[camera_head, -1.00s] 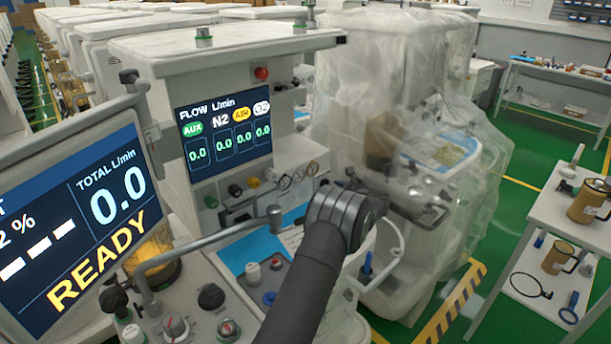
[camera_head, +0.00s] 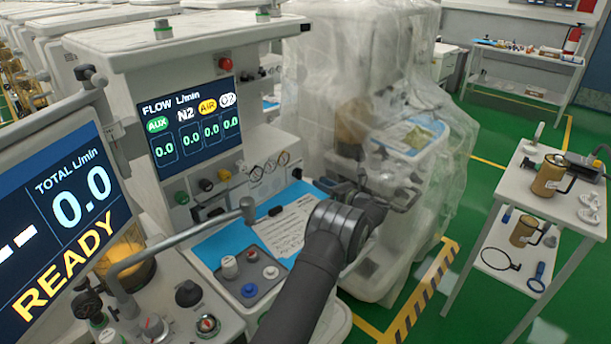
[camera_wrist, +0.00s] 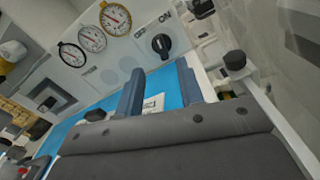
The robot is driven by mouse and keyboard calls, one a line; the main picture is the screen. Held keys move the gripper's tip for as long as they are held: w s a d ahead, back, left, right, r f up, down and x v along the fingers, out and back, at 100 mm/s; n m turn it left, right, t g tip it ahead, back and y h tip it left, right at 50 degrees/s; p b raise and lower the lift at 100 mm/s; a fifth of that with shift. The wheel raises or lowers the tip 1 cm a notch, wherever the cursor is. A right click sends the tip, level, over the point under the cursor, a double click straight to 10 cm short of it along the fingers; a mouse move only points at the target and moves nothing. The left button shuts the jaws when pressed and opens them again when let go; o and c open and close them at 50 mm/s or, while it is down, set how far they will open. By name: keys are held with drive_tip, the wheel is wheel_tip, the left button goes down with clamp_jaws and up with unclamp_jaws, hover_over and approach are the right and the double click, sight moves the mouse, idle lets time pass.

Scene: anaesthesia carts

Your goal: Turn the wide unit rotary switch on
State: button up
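The rotary switch is a round black knob (camera_wrist: 162,44) on a pale panel, to the right of the gauges in the wrist view. "ON" is printed above it to the right, and another label, partly legible, to its upper left. I cannot tell for sure which label it points at. In the head view the knob (camera_head: 297,173) is small, beside the gauges. My gripper (camera_wrist: 160,84) is open and empty, its two blue-grey fingers apart and pointing toward the panel below the knob, not touching it. In the head view my arm hides part of the worktop.
Three gauges (camera_wrist: 92,39) sit left of the knob. A black knob (camera_wrist: 235,60) stands on a rail to the right. A blue worktop (camera_head: 225,242) with paper lies below the panel. A plastic-wrapped machine (camera_head: 330,110) stands close on the right. A side table (camera_head: 510,200) stands farther right.

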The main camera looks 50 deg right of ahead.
sight(298, 174)
drive_tip(key=w, duration=0.8)
drive_tip(key=shift+w, duration=0.35)
